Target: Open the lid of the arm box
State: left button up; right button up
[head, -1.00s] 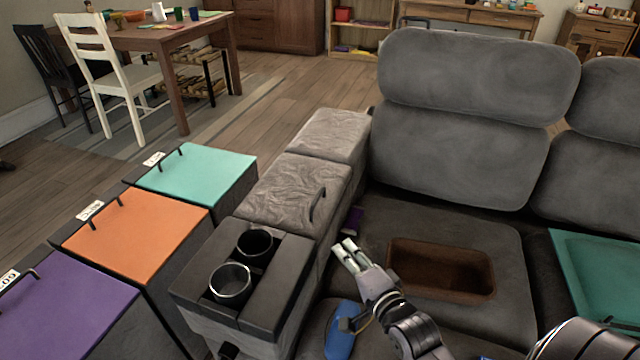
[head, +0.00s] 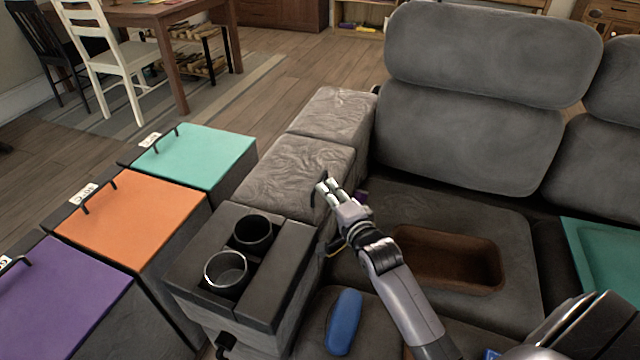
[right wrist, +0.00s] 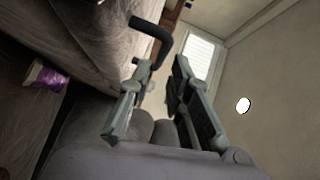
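The arm box is the grey sofa armrest with a wrinkled fabric lid (head: 288,172). The lid lies flat and closed. Its black bar handle shows in the right wrist view (right wrist: 158,34) and is partly covered by my right gripper in the head view. My right gripper (head: 324,187) is at the handle, on the sofa side of the box. In the right wrist view its two fingers (right wrist: 160,65) are apart, and the handle's lower end is close to the fingertips. I cannot tell whether they touch it. My left gripper is not in view.
A black cup-holder console (head: 284,282) stands in front of the box. Orange (head: 133,222), turquoise (head: 196,155) and purple (head: 62,298) lidded boxes stand left. A brown tray (head: 450,256) and a blue object (head: 344,322) lie on the sofa seat.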

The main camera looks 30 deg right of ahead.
aim_at(320, 180)
jog(key=w, duration=0.4)
jog(key=shift+w+d+f+b, duration=0.15)
jog(key=shift+w+f+b, duration=0.1)
jog(key=shift+f+b, duration=0.15)
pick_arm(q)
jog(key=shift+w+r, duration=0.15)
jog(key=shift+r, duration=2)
pick_arm(e)
jog(key=shift+w, duration=0.7)
grip_shut()
